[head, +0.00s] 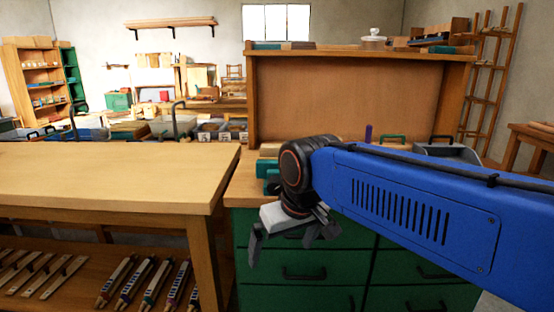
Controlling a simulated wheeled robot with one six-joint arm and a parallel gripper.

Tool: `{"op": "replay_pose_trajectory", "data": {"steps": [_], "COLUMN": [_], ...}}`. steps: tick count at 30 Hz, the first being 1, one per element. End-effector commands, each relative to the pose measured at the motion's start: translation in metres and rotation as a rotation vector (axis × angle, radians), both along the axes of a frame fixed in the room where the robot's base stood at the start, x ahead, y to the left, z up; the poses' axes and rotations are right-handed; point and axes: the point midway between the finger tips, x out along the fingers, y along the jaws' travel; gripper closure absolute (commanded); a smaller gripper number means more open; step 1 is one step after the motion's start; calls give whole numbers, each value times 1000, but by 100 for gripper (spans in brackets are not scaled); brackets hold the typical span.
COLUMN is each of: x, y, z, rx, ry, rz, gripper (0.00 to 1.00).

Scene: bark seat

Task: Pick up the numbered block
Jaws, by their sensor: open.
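My gripper (283,252) hangs from the blue arm at the middle of the head view. Its jaws are open, pointing down in front of the green drawer cabinet (300,295), and nothing shows between them. I cannot make out a numbered block; no number is readable on any block. A pale wooden piece (270,149) and a teal piece (268,170) lie on the cabinet top just behind my wrist, partly hidden by it. The arm hides much of the cabinet top.
A wooden workbench (100,185) fills the left, its near top clear. Clamps or tools (125,283) lie on its lower shelf. A tall wooden back panel (345,100) rises behind the cabinet.

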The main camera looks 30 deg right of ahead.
Motion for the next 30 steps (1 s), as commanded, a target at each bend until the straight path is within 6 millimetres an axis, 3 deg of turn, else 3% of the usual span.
{"op": "replay_pose_trajectory", "data": {"steps": [1, 6, 15, 24, 30], "x": [15, 55, 125, 190, 229], "y": [-4, -18, -49, -89, -119], "z": [18, 72, 154, 218, 249], "rx": [4, 19, 46, 72, 89], "ry": [15, 64, 150, 236, 291], "rz": [-21, -92, -218, -345, -430], "gripper": [0, 0, 0, 0, 0]}}
